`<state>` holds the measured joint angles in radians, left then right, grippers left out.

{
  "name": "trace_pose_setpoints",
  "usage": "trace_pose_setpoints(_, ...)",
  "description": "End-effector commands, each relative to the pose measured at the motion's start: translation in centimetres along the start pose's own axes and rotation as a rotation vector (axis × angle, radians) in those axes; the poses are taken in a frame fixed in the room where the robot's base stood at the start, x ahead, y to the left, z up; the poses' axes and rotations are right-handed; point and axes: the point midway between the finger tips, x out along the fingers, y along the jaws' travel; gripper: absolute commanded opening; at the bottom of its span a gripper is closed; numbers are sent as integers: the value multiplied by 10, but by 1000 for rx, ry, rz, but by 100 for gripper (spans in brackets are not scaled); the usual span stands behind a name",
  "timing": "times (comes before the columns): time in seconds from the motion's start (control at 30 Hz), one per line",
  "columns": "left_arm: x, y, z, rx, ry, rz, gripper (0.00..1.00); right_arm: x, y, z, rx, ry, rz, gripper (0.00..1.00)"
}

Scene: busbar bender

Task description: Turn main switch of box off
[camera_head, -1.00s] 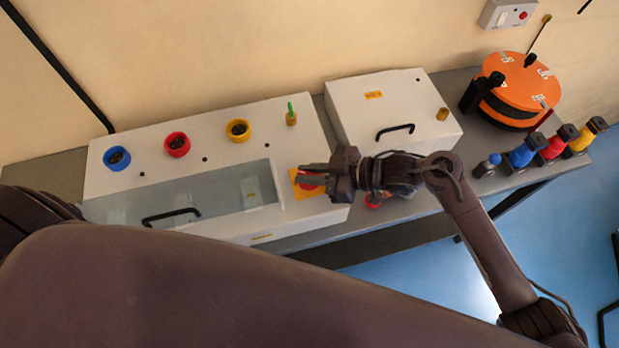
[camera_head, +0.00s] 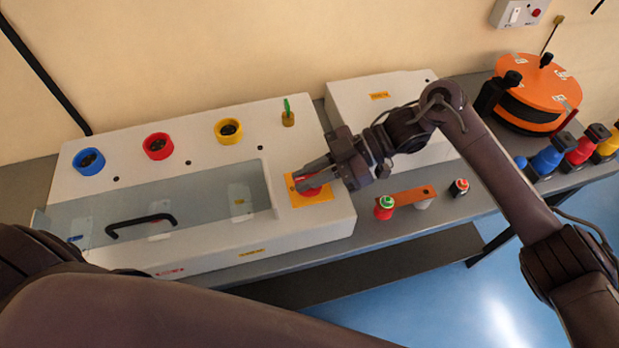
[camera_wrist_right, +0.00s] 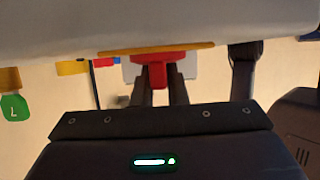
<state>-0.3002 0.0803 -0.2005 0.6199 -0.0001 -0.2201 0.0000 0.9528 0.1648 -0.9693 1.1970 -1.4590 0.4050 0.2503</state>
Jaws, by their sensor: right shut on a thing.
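The box (camera_head: 200,245) is a long white unit with a sloped top on the table. Its main switch (camera_head: 309,190) is a red knob on a yellow plate at the box's right end. My right gripper (camera_head: 308,181) reaches it from the right, with its fingers closed on the red knob. In the right wrist view, the red switch handle (camera_wrist_right: 159,72) sits between the two dark fingertips, under the yellow plate (camera_wrist_right: 156,48). The fingers partly hide the knob in the head view. My left gripper is not in view; dark parts of my arm fill the lower left.
The box has a clear lid with a black handle (camera_head: 141,224) and blue, red and yellow sockets (camera_head: 157,146). A second white box (camera_head: 352,100) stands behind my right arm. Red and green buttons (camera_head: 384,207) lie at the table's front. An orange reel (camera_head: 541,85) stands right.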

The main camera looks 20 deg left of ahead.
Motion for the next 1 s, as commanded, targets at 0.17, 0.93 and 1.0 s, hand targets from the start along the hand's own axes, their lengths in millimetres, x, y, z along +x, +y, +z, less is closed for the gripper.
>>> trace_pose_setpoints(0.17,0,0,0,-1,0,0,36,1,0,-1,-3,2,-4,0)
trace_pose_setpoints(0.93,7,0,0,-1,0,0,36,-17,0,2,-3,-4,0,35)
trace_pose_setpoints(1.0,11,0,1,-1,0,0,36,-29,0,2,-4,-5,1,35)
